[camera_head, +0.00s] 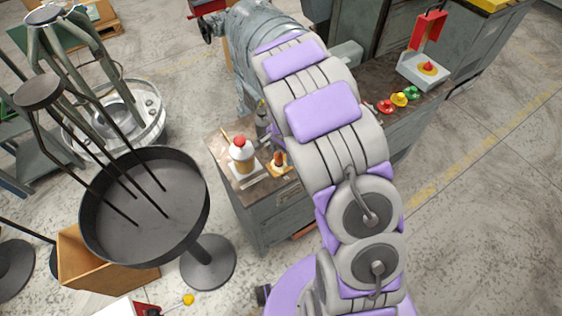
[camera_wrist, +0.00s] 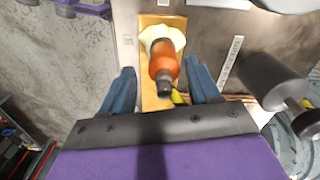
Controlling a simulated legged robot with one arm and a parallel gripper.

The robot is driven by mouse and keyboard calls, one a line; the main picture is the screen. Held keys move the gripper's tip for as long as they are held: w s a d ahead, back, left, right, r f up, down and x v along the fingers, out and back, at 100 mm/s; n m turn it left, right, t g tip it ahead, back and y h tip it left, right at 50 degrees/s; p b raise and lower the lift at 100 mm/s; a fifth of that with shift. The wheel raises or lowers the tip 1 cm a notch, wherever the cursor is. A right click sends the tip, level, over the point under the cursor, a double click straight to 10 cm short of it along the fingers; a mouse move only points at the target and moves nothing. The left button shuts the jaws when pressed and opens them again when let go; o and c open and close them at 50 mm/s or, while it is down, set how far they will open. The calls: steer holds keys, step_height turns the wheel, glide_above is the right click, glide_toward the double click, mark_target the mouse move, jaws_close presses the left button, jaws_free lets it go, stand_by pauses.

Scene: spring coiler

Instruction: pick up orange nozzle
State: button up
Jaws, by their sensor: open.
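The orange nozzle (camera_wrist: 163,58) shows in the wrist view with a dark tip, on a pale base over a wooden board (camera_wrist: 152,103). My gripper (camera_wrist: 162,72) is open, with one blue-grey finger on each side of the nozzle and visible gaps between. The nozzle's dark tip points toward the palm side of the picture. I cannot tell how far above it the fingers are. In the head view the small orange nozzle (camera_head: 279,160) stands on the near bench beside a white bottle. My gripper is not clearly visible there, behind my arm.
The white bottle with a red cap (camera_head: 241,156) stands left of the nozzle. A dark grey cylinder (camera_wrist: 270,80) lies right of the fingers in the wrist view. Coloured buttons (camera_head: 399,99) sit farther along the bench. A round black tray stand (camera_head: 150,205) is at left.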

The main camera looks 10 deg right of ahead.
mark_target(275, 164)
steer(key=shift+s+f, duration=0.1)
steer(key=shift+f, duration=0.8)
steer(key=shift+a+f, duration=0.15)
steer(key=shift+f, duration=0.2)
steer(key=shift+a, duration=1.1)
steer(key=shift+c, duration=0.9)
steer(key=shift+d, duration=1.05)
steer(key=c, duration=0.6)
steer(key=shift+a, duration=0.35)
steer(key=c, duration=0.3)
steer(key=shift+a, duration=0.25)
jaws_close()
